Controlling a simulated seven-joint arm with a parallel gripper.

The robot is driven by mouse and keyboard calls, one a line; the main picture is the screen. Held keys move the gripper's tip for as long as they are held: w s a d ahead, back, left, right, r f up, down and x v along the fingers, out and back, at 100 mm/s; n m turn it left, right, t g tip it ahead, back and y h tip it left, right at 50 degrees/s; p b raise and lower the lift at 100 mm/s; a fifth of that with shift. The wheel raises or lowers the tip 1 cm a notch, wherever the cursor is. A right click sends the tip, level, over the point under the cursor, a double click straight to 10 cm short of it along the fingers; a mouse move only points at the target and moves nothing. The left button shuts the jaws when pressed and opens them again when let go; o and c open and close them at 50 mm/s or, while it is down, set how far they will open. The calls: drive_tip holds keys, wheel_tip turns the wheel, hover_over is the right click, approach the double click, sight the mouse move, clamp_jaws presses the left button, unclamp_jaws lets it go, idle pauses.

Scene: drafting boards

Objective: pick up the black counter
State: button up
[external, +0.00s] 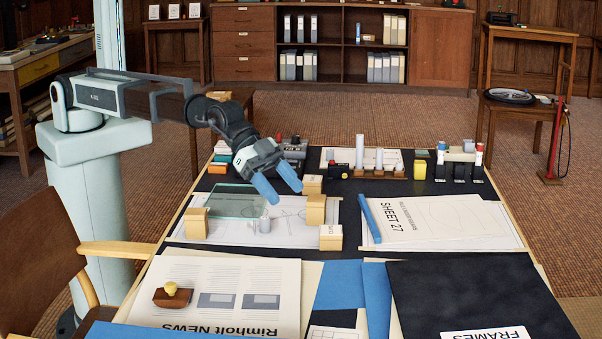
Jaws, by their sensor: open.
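A small black device (338,172), which looks like the black counter, stands on the dark far part of the drafting table, right of my gripper. It is too small to make out in detail. My gripper (287,196) has two blue fingers, spread apart and pointing down and to the right. It hangs over the left half of the table, near a glass plate (238,203) and wooden blocks. I see nothing between the fingers. The gripper and the black device are apart.
Wooden blocks (316,210) stand right of the fingers, with a small clear cylinder (264,222) below them. White upright cylinders (360,152) stand behind the black device. Sheet 27 (440,217) lies flat at right.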

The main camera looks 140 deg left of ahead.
drive_tip(key=s+a+n+g+y, duration=0.15)
drive_tip(key=s+a, duration=0.35)
drive_tip(key=a, duration=0.6)
drive_tip(key=s+a+n+g, duration=0.2)
drive_tip(key=s+a, duration=0.4)
drive_tip(key=a, duration=0.4)
drive_tip(key=n+g, duration=0.4)
drive_tip(key=n, duration=0.1)
approach(338, 164)
drive_tip(key=shift+m, duration=0.25)
drive_tip(key=x, duration=0.4)
drive_tip(key=shift+w, duration=0.3)
drive_tip(key=shift+x, duration=3.15)
drive_tip(key=shift+s+d, duration=0.1)
drive_tip(key=shift+s, duration=0.15)
drive_tip(key=c, duration=1.2)
